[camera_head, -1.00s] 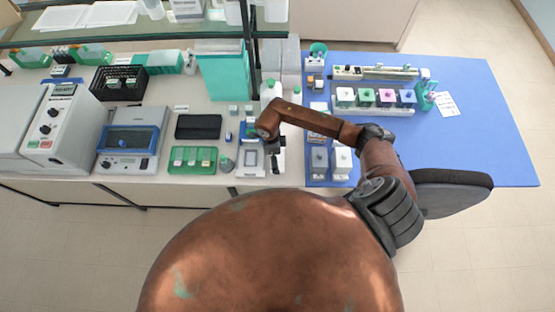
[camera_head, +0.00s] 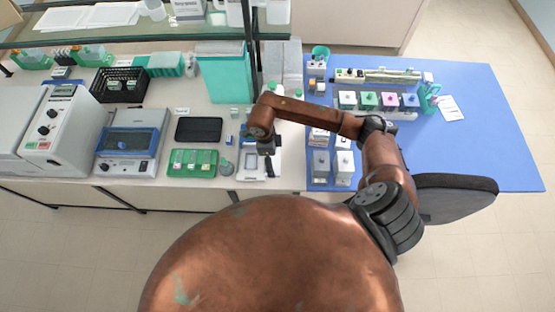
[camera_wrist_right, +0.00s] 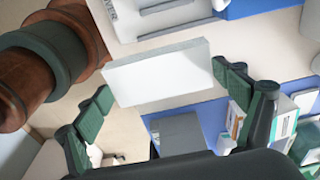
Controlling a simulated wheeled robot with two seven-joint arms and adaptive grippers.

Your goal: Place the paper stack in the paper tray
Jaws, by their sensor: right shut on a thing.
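The paper stack (camera_wrist_right: 158,76) is a flat white block in the right wrist view. My right gripper (camera_wrist_right: 163,82) is shut on it, with a dark green finger at each end of the block. In the head view my right gripper (camera_head: 266,149) hangs over the front edge of the bench, beside a pale framed tray (camera_head: 250,173) that looks like the paper tray. The arm and gripper partly hide that tray, and the stack is hard to make out there. The stack appears held above the surface. My left gripper is not in view.
A green slide tray (camera_head: 178,170) and a black pad (camera_head: 199,129) lie left of the gripper. Grey and white boxes (camera_head: 343,168) stand to the right on the blue mat (camera_head: 470,130). A teal container (camera_head: 224,78) stands behind. The right part of the mat is clear.

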